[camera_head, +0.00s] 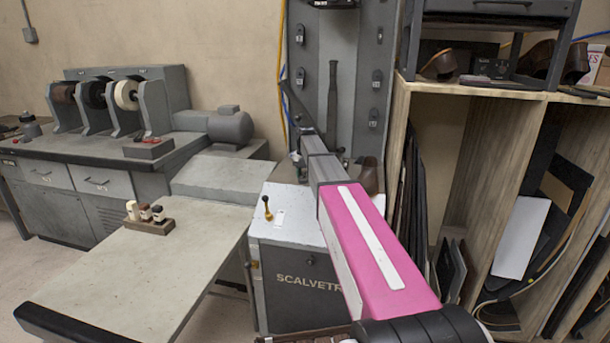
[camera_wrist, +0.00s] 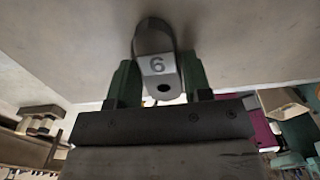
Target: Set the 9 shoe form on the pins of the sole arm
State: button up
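My gripper (camera_wrist: 160,78) is shut on a grey shoe form (camera_wrist: 157,42) in the wrist view, with a green finger on each side. The form's end face has a dark round hole and a digit that reads as 6 in this picture; it could be a 9 seen upside down. In the head view my pink arm reaches toward the stitching machine (camera_head: 300,278), and the gripper and held form cannot be made out there. A dark upright post (camera_head: 333,105) stands at the machine's column; I cannot tell whether it is the sole arm. No pins can be made out.
A wooden block (camera_head: 150,227) with several small pale and dark pieces stands on the grey bench (camera_head: 130,275). A brass-coloured lever (camera_head: 267,208) rises from the machine top. A brown shoe (camera_head: 368,176) is just right of my arm. Wooden shelving (camera_head: 470,190) closes the right side.

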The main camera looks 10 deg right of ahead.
jog(key=o, duration=0.4)
